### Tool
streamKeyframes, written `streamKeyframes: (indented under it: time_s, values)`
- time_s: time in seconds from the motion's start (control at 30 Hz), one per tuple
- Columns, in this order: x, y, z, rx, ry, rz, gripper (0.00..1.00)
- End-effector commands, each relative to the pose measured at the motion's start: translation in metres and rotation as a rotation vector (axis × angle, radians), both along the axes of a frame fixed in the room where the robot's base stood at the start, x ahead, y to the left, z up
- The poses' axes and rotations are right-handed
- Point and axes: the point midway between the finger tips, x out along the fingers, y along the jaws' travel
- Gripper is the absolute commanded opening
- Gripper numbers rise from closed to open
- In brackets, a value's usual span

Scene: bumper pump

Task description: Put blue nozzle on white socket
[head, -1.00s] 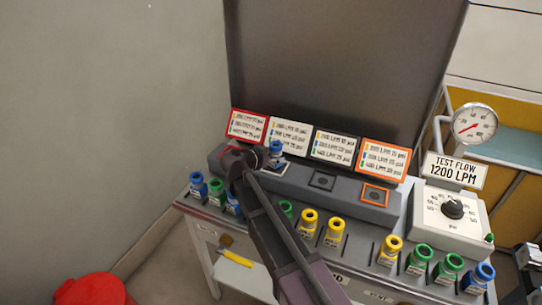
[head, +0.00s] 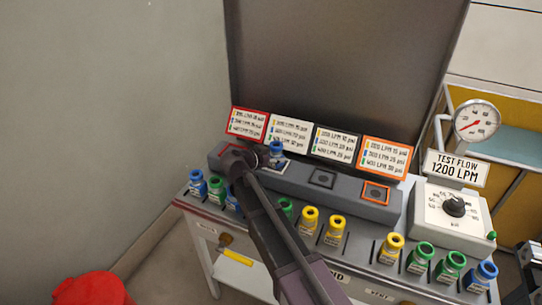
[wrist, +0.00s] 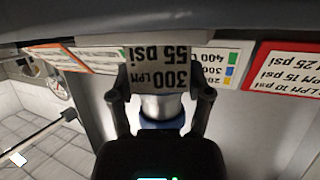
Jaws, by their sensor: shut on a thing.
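The blue nozzle (head: 276,149) stands upright over the white socket (head: 277,164), second from the left on the grey ledge. Only a pale edge of the socket shows below it. I cannot tell whether the nozzle is fully seated or just above. My gripper (head: 262,156) reaches it from the left. In the wrist view, my gripper (wrist: 162,98) has its two fingers on either side of the silver nozzle body (wrist: 161,106) with a blue ring. Its label reads 300 LPM 55 psi, upside down. The socket is hidden in the wrist view.
The red socket (head: 232,149) is partly covered by my arm. The black socket (head: 321,179) and orange socket (head: 376,193) are empty. Several blue, green and yellow nozzles stand along the front. A gauge (head: 476,121) and dial box (head: 450,214) are right.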

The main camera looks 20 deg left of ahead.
Motion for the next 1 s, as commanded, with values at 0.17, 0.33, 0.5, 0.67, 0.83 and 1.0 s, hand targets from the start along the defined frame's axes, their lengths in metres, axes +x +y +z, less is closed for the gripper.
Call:
streamKeyframes:
  time_s: [0.17,0.33,0.5,0.67,0.83,1.0]
  values:
    - [0.0,0.0,0.0,0.0,-0.001,0.0,1.0]
    - [0.0,0.0,-0.001,0.0,0.0,0.0,1.0]
    - [0.0,0.0,-0.001,0.0,0.0,0.0,1.0]
    - [0.0,0.0,0.001,0.0,0.0,0.0,1.0]
    - [0.0,0.0,0.01,0.0,0.0,0.0,1.0]
    - [0.0,-0.001,0.023,0.0,0.001,-0.001,1.0]
